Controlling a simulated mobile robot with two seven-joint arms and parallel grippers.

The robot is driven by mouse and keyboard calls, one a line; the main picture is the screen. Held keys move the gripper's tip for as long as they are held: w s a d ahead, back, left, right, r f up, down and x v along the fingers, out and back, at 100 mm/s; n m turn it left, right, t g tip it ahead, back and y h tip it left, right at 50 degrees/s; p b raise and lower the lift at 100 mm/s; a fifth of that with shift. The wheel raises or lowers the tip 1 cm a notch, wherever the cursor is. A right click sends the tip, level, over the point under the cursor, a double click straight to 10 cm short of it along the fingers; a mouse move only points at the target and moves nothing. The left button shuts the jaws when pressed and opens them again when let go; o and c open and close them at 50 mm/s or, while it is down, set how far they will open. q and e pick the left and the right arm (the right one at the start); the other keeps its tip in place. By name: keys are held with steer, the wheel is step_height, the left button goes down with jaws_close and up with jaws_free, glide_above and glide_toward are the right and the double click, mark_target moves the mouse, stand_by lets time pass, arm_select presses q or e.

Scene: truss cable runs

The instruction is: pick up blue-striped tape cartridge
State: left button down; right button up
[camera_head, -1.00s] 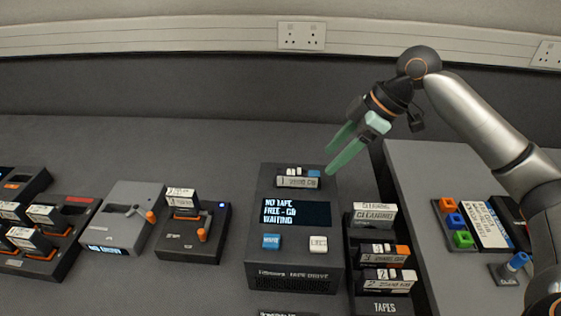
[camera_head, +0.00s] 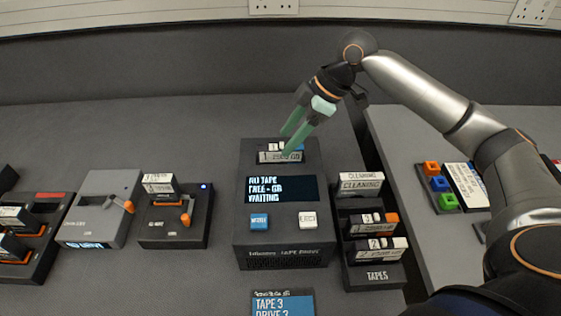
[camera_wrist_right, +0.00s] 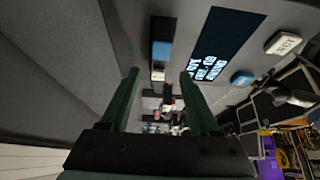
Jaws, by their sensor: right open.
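The blue-striped tape cartridge (camera_head: 272,157) stands in the top slot of the dark tape drive (camera_head: 282,227). Its label reads 1 and a GB figure, and a finger covers part of its right end. In the right wrist view its blue end (camera_wrist_right: 161,51) shows just beyond the fingertips, between their lines. My right gripper (camera_head: 289,143) has green fingers, is open and empty, and comes down from above right. Its fingertips are at the cartridge's back and right end; I cannot tell whether they touch it. My left gripper is not in view.
A tape rack (camera_head: 373,271) with several cartridges stands right of the drive. Left are a small dark unit (camera_head: 176,222) with an orange lever and a grey unit (camera_head: 100,215). A side surface right holds coloured blocks (camera_head: 439,184). The table behind the drive is clear.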

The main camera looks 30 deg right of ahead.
mark_target(281, 144)
steer(key=x, duration=0.3)
steer(key=shift+w+a+f, duration=0.2)
steer(key=shift+f, duration=0.05)
steer(key=shift+c, duration=0.4)
jaws_close()
steer(key=shift+r, duration=0.1)
stand_by(0.6)
